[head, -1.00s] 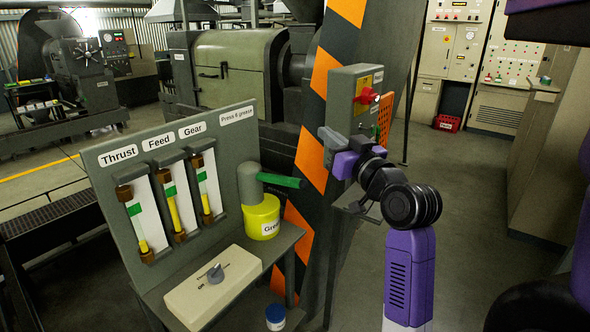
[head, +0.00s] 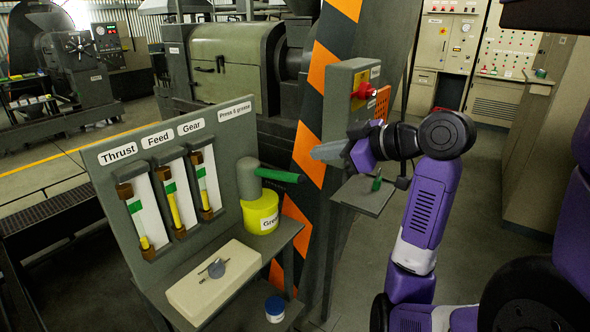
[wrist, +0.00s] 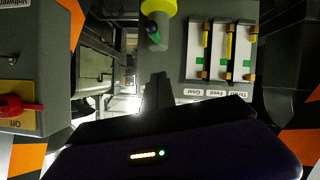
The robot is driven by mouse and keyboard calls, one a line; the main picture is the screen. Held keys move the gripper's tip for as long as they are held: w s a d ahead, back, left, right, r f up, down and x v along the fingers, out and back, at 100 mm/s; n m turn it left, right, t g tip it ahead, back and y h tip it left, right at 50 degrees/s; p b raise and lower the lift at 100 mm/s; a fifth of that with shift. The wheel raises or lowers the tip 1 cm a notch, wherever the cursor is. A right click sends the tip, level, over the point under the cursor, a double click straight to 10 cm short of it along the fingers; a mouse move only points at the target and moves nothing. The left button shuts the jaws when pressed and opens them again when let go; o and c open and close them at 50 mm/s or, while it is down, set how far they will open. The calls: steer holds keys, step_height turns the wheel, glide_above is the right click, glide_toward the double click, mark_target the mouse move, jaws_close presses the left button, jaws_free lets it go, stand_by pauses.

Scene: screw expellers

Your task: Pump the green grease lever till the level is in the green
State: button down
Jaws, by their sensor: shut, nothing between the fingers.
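The green grease lever (head: 278,175) sticks out to the right from the grey pump head above the yellow grease pot (head: 262,214). It also shows near the top of the wrist view (wrist: 152,34). Three gauges stand on the grey panel: Thrust (head: 143,212), Feed (head: 173,202) and Gear (head: 205,185). Thrust's yellow column is low, well under its green band. Feed's column ends close to its green band; Gear's ends below its band. My gripper (head: 325,151) is shut and empty, pointing left, to the right of the lever and apart from it. Its fingers (wrist: 157,88) are together.
A beige selector box (head: 213,282) with a grey knob and a blue-lidded jar (head: 275,308) sit below the panel. A grey switch box with a red switch (head: 368,90) stands just behind my gripper. A striped orange-black post (head: 312,150) rises behind the lever.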

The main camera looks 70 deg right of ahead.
steer(key=p, duration=0.1)
glide_above(295, 177)
steer(key=a, duration=0.1)
step_height(295, 177, down, 4)
steer(key=r, duration=0.1)
steer(key=f, duration=0.3)
steer(key=shift+d+f+p, duration=0.25)
steer(key=shift+d+p, duration=0.1)
steer(key=shift+p, duration=0.05)
steer(key=shift+d+f, duration=0.1)
steer(key=shift+f, duration=0.55)
